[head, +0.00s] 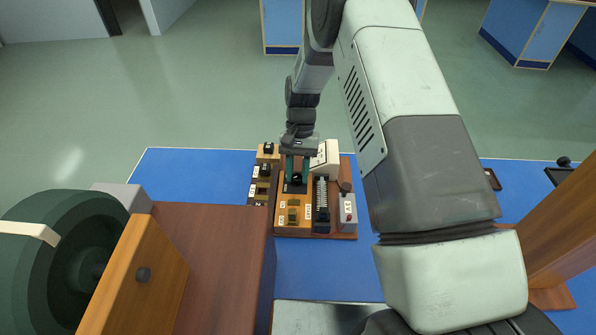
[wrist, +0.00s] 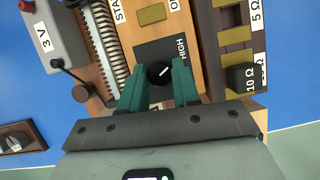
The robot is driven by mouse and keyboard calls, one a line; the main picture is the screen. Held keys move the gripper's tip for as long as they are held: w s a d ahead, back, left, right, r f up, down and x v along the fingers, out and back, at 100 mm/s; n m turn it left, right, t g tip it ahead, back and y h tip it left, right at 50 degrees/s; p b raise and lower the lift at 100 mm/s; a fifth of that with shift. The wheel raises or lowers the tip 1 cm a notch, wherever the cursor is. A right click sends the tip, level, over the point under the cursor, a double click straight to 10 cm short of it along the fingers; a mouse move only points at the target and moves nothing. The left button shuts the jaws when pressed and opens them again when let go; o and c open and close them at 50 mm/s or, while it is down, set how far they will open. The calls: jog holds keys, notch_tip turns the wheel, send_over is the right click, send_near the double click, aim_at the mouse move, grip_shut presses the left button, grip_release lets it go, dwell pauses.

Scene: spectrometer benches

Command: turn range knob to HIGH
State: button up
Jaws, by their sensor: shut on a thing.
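The range knob (wrist: 160,72) is a small round black knob with a white pointer mark, on a black plate (wrist: 150,50) set in a light wooden panel. The word HIGH is printed on the plate, up and right of the knob in the wrist view. The white mark slants up and to the right, roughly toward that side. My gripper (wrist: 160,82) has its two green fingers shut on the knob, one on each side. In the head view my gripper (head: 297,177) points down onto the panel, and the fingers partly hide the knob (head: 297,180).
A ribbed coil (wrist: 108,40) and a grey 3 V box (wrist: 48,38) stand beside the panel. On the other side is a resistor strip with a black 10 Ω block (wrist: 243,76). A large wooden box (head: 215,255) stands at front left in the head view.

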jog(key=shift+n, duration=0.6)
jog(key=o, duration=1.1)
jog(key=shift+c, duration=0.2)
jog(key=v, duration=1)
jog(key=shift+a+r, duration=0.2)
jog(key=shift+r, duration=0.2)
jog(key=shift+w, duration=0.15)
